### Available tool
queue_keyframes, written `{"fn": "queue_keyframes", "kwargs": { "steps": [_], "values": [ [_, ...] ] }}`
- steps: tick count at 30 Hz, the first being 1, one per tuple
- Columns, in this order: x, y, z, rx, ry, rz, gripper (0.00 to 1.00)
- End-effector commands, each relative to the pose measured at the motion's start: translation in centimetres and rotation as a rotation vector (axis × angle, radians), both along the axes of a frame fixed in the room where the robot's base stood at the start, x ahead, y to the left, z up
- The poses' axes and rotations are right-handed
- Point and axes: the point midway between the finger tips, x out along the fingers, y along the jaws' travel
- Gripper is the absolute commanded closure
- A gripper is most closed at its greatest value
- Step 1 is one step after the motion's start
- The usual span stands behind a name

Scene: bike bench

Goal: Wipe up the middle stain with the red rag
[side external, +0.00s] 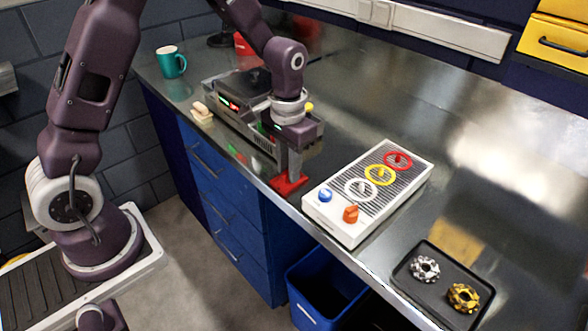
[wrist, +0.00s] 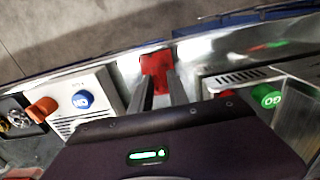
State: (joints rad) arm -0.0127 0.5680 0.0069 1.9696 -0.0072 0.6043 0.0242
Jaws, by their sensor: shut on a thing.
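The red rag (side external: 289,184) is at the front edge of the steel bench, between a white panel box and a grey machine. My gripper (side external: 291,170) points down and is shut on the rag, which is at or just above the bench top; I cannot tell if it touches. In the wrist view the rag (wrist: 157,66) spreads beyond the two fingertips (wrist: 160,82). I cannot make out any stain on the bench; the area under the rag and gripper is hidden.
The white panel box (side external: 370,192) with knobs and coloured rings stands right of my gripper. The grey machine (side external: 238,115) is close on the left. A black tray (side external: 443,284) holds two gears. A teal mug (side external: 171,62) stands at far left. The bench's back right is clear.

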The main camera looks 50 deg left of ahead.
Motion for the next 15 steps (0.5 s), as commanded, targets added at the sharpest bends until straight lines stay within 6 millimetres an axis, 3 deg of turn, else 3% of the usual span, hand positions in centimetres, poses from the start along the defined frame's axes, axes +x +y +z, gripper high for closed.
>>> {"fn": "queue_keyframes", "kwargs": {
  "steps": [10, 15],
  "values": [
    [0.0, 0.7, 0.1, 0.001, 0.0, -0.001, 1.0],
    [0.1, 0.7, 2.0, 0.001, -0.005, -0.001, 1.0]
  ]
}}
